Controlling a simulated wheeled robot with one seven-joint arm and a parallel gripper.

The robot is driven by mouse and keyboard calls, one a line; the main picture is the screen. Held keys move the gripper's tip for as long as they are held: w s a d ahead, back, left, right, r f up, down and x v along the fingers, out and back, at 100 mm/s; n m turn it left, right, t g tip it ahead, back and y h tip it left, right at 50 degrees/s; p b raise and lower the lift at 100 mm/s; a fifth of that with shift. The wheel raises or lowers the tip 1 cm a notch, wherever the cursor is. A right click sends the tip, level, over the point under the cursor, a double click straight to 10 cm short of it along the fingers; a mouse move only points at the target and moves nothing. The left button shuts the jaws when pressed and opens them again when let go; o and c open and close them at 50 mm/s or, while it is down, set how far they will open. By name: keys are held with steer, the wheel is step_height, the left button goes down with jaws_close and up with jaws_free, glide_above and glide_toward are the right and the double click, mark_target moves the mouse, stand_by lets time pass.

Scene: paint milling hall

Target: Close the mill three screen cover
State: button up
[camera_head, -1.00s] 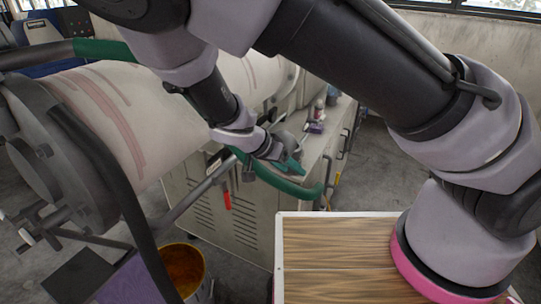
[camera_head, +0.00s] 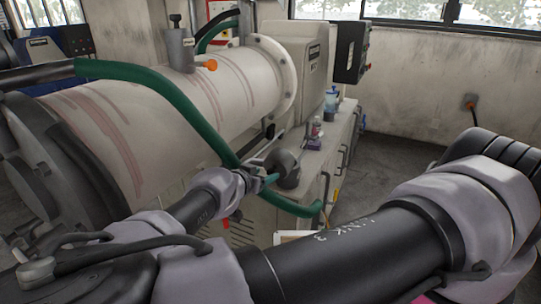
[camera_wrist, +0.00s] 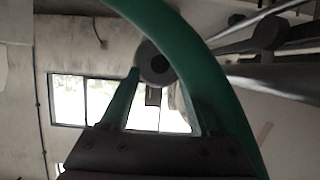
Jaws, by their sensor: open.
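The mill's cream horizontal cylinder (camera_head: 215,88), streaked with red, fills the left and middle of the head view. A grey rounded fitting (camera_head: 286,166) shows at its lower right; I cannot tell whether this is the screen cover. My gripper (camera_head: 268,179) is just left of and below this fitting. In the wrist view my gripper (camera_wrist: 160,82) has its two green fingers apart, and a grey round end with a dark centre (camera_wrist: 155,66) shows between and beyond the fingertips. Contact cannot be made out.
A green hose (camera_head: 165,92) loops over the cylinder and down near my gripper; a green hose (camera_wrist: 198,58) also arches across the wrist view. Bottles (camera_head: 329,105) stand on the cabinet top. Open floor (camera_head: 385,160) lies right of the cabinet.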

mark_target(270, 172)
steer(key=shift+x, duration=1.75)
jaws_close()
